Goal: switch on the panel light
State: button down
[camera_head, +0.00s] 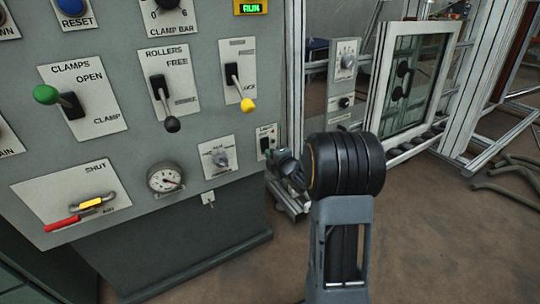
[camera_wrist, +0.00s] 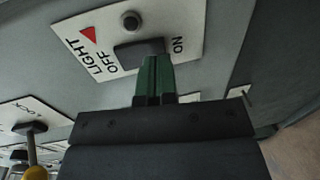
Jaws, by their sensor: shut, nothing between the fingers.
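The light plate (camera_head: 266,136) is a small white plate at the lower right of the grey control panel, partly hidden by my gripper (camera_head: 280,158). In the wrist view, the plate (camera_wrist: 190,20) carries the words LIGHT, OFF and ON and a red triangle. Its dark rocker switch (camera_wrist: 128,50) lies between OFF and ON. A small round dark part (camera_wrist: 131,20) sits beside the rocker and shows no glow. My gripper (camera_wrist: 154,72) has green fingers, shut and empty, with tips overlapping the rocker's edge towards ON. I cannot tell whether they press it.
A yellow-tipped lever (camera_head: 248,104) and a dial plate (camera_head: 219,158) are close by on the panel. A pressure gauge (camera_head: 165,178) is further left. A framed glass window (camera_head: 408,85) stands behind on the right. Open floor (camera_head: 440,240) lies to the right.

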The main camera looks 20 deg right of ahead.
jog(key=shift+w, duration=0.55)
jog(key=shift+f, duration=0.15)
jog(key=s+d+f, duration=0.1)
jog(key=s+f, duration=0.1)
jog(key=s, duration=1.1)
jog(key=shift+s+d+b, duration=0.2)
jog(key=shift+d+b, duration=0.05)
jog(key=shift+b, duration=0.15)
